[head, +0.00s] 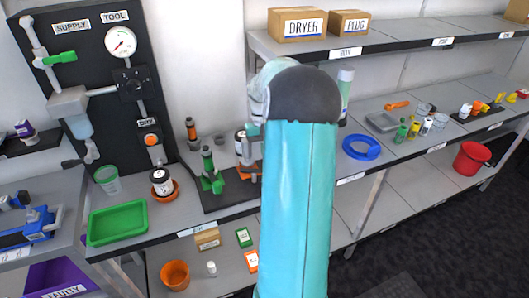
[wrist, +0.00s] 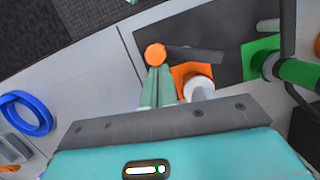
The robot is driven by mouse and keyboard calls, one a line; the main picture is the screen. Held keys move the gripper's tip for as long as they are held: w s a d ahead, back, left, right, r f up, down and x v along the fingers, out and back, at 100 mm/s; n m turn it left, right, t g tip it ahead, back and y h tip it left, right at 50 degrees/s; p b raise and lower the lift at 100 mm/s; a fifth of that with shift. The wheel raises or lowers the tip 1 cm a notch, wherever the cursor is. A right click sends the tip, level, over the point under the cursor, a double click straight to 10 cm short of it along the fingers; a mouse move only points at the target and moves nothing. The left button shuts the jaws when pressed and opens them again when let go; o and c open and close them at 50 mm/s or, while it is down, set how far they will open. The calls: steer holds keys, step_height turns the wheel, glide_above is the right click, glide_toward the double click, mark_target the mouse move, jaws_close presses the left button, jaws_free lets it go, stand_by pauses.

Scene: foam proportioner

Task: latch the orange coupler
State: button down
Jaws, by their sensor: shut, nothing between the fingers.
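An orange coupler (wrist: 180,72) with a white cylinder (wrist: 199,89) in it sits on a dark base plate in the wrist view. A dark lever bar (wrist: 196,55) lies across it, with a round orange knob (wrist: 156,54) at its left end. In the head view the coupler (head: 256,171) is partly hidden by my arm. My gripper (wrist: 158,73) has its pale green fingers together and empty, with the tips right at the orange knob. I cannot tell whether they touch it.
A green fitting (head: 210,172) stands beside the coupler on the dark plate (head: 212,200). A labelled jar (head: 161,183), a green tray (head: 117,223) and a supply panel (head: 104,60) are to the left. A blue ring (head: 361,147) lies on the shelf to the right.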

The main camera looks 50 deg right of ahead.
steer(key=m, duration=0.2)
steer(key=s+a+m+t, duration=0.1)
steer(key=m, duration=0.2)
steer(key=s+m, duration=0.1)
steer(key=m, duration=0.1)
steer(key=shift+s+a+y, duration=0.2)
steer(key=shift+a+y, duration=0.2)
steer(key=m, duration=0.1)
steer(key=a+m+t, duration=0.1)
steer(key=m, duration=0.1)
steer(key=a+m, duration=0.1)
steer(key=shift+s, duration=0.35)
stand_by(0.3)
